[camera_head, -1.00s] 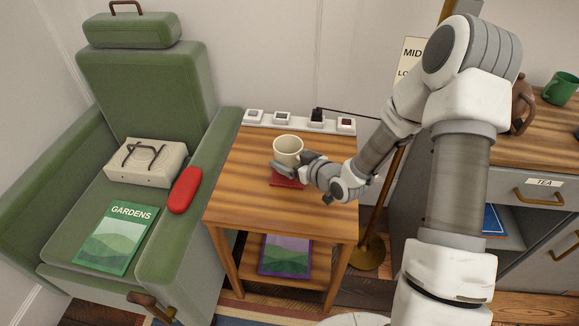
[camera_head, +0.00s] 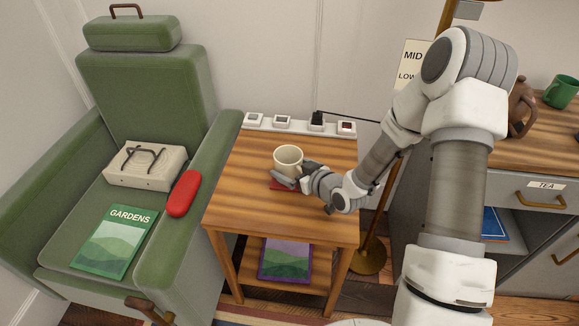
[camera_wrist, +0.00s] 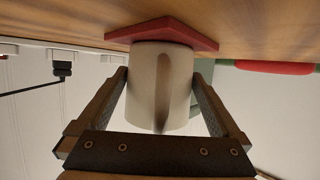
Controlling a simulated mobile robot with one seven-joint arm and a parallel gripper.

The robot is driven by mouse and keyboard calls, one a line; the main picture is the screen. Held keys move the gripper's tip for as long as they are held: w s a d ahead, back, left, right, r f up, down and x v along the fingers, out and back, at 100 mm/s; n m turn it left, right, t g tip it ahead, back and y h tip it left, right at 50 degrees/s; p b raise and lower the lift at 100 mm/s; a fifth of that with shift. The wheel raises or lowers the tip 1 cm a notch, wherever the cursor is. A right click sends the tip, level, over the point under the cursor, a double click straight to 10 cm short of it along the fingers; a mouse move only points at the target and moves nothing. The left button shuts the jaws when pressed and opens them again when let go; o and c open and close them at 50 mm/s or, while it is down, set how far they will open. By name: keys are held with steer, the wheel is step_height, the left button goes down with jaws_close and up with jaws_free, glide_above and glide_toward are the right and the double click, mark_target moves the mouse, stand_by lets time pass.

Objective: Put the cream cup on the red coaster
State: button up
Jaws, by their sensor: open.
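The cream cup (camera_head: 287,157) stands upright on the red coaster (camera_head: 277,187) on the small wooden side table. In the wrist view, which shows the scene upside down, the cup (camera_wrist: 144,90) has its base against the coaster (camera_wrist: 205,42), with its handle facing the camera. My gripper (camera_head: 296,174) is low beside the cup, with its fingers around it. In the wrist view my gripper (camera_wrist: 160,77) is open, one finger on each side of the cup; whether either finger touches it is hard to tell. My gripper hides part of the coaster in the head view.
A white power strip (camera_head: 299,124) runs along the table's back edge. A green armchair (camera_head: 145,75) stands at the left, with a red object (camera_head: 183,193) on its armrest. The table's (camera_head: 245,200) front and left are clear. A lamp pole stands at the right.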

steer(key=p+v, duration=0.2)
steer(key=v, duration=0.8)
steer(key=shift+s+d+r, duration=0.15)
steer(key=shift+s+d, duration=0.1)
steer(key=shift+d, duration=0.05)
steer(key=shift+d+r, duration=0.25)
steer(key=shift+d, duration=0.05)
steer(key=s+d+r+m+g+h, duration=0.3)
steer(key=d+r+h, duration=0.55)
steer(key=r, duration=0.45)
steer(key=s+a+r+m+g, duration=0.1)
steer(key=s+a+r+m, duration=0.1)
steer(key=s+r, duration=0.3)
steer(key=s+a+r+m+g+y, duration=0.1)
steer(key=s+r, duration=0.4)
steer(key=s, duration=0.8)
steer(key=shift+s+a+r+m+g, duration=0.3)
steer(key=shift+a+r+m, duration=0.05)
steer(key=shift+a+m, duration=0.1)
